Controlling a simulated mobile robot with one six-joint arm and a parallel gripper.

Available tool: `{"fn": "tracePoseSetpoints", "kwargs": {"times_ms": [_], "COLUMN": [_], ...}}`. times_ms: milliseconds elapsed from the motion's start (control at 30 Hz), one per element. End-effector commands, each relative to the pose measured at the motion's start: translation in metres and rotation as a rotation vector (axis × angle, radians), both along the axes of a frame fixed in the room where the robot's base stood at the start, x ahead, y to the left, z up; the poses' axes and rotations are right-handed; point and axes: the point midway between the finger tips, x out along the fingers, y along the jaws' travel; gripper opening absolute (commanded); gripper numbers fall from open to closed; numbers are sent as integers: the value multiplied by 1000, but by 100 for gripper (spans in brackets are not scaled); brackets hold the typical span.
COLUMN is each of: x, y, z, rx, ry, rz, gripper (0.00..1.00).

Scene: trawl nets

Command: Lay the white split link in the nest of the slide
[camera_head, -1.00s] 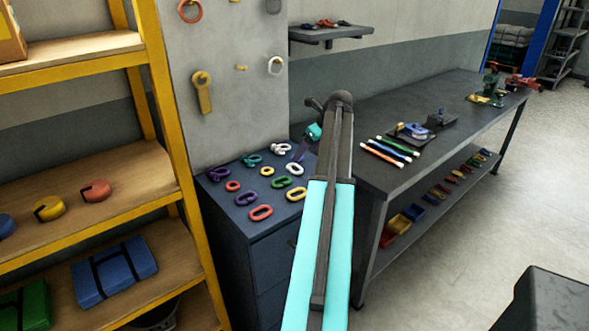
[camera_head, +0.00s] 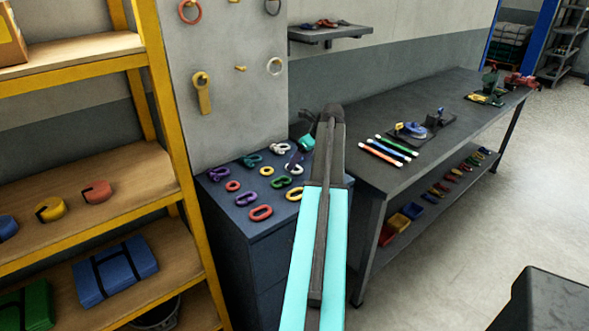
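The white split link (camera_head: 281,148) lies on the dark cabinet top (camera_head: 229,205), at the back right among several coloured links. My gripper (camera_head: 295,158) is just to the right of it, low over the cabinet top. The arm partly hides the gripper, and its fingers are too small and dark to tell open from shut. I cannot tell whether it touches the link. A blue-topped fixture (camera_head: 411,130) on a dark plate stands on the bench; it may be the slide, but its nest cannot be made out.
The long dark bench (camera_head: 385,178) holds several coloured sticks (camera_head: 384,153) at its near end. A yellow-framed shelf (camera_head: 180,170) stands left of the cabinet. A grey panel with hanging rings and a small wall shelf (camera_head: 331,34) are behind. Floor at right is mostly clear.

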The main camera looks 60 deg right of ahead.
Motion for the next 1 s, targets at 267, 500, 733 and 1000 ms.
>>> {"fn": "tracePoseSetpoints", "kwargs": {"times_ms": [267, 500, 733, 1000], "x": [13, 18, 18, 18], "y": [-2, -2, -2, -2], "z": [-24, -33, -33, -32], "rx": [0, 0, 0, 0], "ry": [1, 0, 0, 0], "rz": [1, 1, 1, 1], "gripper": [66, 66, 66, 63]}}
